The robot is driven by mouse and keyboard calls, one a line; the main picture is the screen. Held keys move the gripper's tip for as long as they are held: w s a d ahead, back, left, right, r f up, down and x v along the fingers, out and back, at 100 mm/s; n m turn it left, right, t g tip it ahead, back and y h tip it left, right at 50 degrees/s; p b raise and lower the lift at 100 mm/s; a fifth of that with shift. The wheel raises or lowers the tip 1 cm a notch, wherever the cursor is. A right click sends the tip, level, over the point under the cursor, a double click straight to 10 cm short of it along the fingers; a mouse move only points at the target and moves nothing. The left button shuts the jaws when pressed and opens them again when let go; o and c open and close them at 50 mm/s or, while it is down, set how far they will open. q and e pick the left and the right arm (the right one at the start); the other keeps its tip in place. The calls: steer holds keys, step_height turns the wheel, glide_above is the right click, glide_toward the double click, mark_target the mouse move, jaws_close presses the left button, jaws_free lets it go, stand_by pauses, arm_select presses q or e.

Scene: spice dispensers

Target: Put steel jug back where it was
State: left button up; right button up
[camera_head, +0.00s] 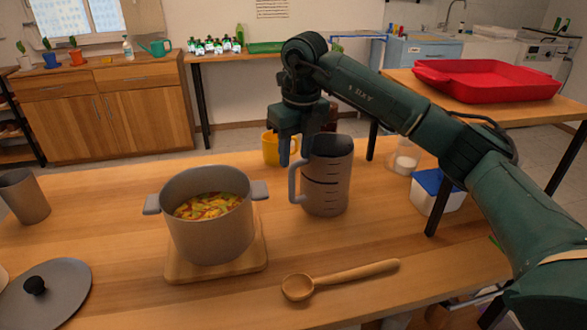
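The steel jug (328,180), a grey cylinder with dark markings, stands upright on the wooden table right of the pot. Its handle (294,184) faces left. My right gripper (294,160) points down at the top of this handle, beside the jug's rim. Its two fingers are apart with a gap between them, so it looks open. Whether the fingertips touch the handle is not clear. My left gripper is not in view.
A grey pot of chopped vegetables (209,232) sits on a wooden board (178,268). A wooden spoon (345,278) lies in front of the jug. A yellow mug (270,149) stands behind it. A blue-lidded container (436,190) is right; a lid (62,295) and grey cup (24,197) are left.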

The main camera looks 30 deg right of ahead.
steer(key=r, duration=0.4)
steer(key=shift+s+r, duration=0.3)
steer(key=shift+r, duration=0.1)
